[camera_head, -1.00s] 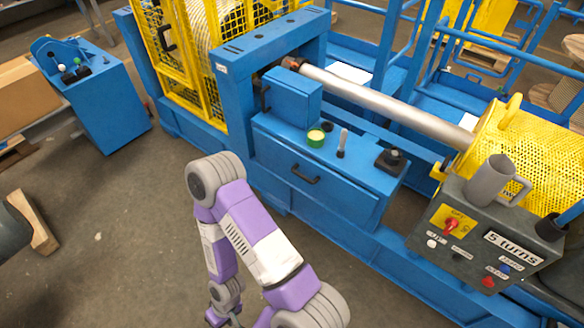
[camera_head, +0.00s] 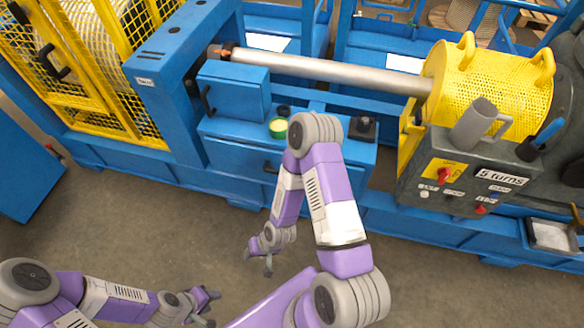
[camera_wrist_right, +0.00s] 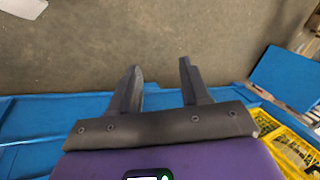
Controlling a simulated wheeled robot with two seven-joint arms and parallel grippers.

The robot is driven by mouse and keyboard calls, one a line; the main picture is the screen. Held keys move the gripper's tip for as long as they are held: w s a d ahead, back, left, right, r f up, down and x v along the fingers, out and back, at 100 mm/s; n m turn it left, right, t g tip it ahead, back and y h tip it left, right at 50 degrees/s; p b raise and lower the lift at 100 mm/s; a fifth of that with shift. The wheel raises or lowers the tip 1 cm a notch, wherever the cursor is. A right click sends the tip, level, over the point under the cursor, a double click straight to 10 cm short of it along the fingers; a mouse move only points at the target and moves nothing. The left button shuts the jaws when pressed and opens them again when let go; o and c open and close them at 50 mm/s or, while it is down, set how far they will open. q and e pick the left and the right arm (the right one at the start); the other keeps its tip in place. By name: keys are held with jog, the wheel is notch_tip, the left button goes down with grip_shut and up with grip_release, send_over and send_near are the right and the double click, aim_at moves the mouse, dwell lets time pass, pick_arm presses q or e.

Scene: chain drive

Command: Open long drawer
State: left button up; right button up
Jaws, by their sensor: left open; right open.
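The long drawer (camera_head: 232,156) is the wide blue front below the machine's bench. It looks shut. Its dark handle (camera_head: 269,167) shows just left of my right arm, which hides the right part of the front. My right gripper (camera_head: 262,260) hangs in front of and below the drawer, over the floor, apart from it. In the right wrist view its two fingers (camera_wrist_right: 158,82) are apart, with nothing between them. My left gripper (camera_head: 209,306) is open at the bottom of the head view, over the floor, farther from the drawer.
A grey control box (camera_head: 462,178) carries a mug (camera_head: 474,122). A yellow cage (camera_head: 100,70) stands left. The floor (camera_head: 150,215) before the machine is clear.

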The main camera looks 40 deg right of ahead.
jog(key=w+d+f+m+t+h+b, duration=0.1)
jog(key=w+d+f+m+t, duration=0.15)
jog(key=w, duration=0.25)
jog(key=w+d+f+m+t+b, duration=0.1)
jog(key=w+f+m+t, duration=0.15)
jog(key=w, duration=0.35)
jog(key=m+t+h+b, duration=0.3)
jog(key=m+t+h, duration=0.4)
jog(key=m+h, duration=0.5)
send_near(277, 173)
jog(key=w+d+m+y, duration=0.2)
jog(key=shift+m, duration=0.3)
jog(key=shift+b+x, duration=1.05)
jog(key=shift+x, duration=2.95)
jog(key=shift+d+f, duration=0.1)
grip_shut()
